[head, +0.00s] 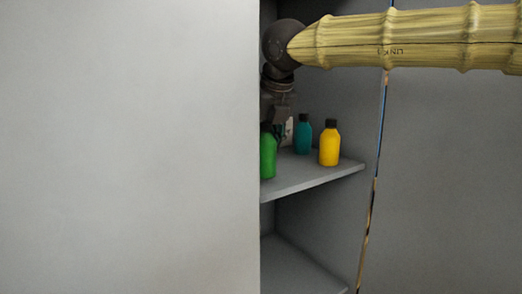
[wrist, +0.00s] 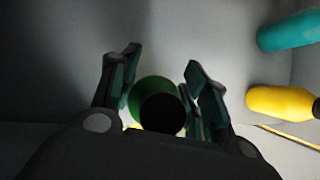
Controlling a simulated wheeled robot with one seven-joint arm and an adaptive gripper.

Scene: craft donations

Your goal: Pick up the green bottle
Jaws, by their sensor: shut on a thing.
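The green bottle (head: 267,157) is upright at the left of the cabinet shelf, partly cut off by the pale panel. Whether its base touches the shelf is unclear. My gripper (head: 276,128) comes down from above at its top, partly hidden in the dark. In the wrist view the bottle (wrist: 138,92) shows from above, its black cap between the two fingers of my gripper (wrist: 161,62), which is shut on it.
A yellow bottle (head: 329,149) and a teal bottle (head: 303,138) stand to the right on the same shelf (head: 315,175). A white item (head: 289,130) is partly hidden behind my gripper. A large pale panel (head: 130,150) covers the left. A lower shelf (head: 300,270) looks empty.

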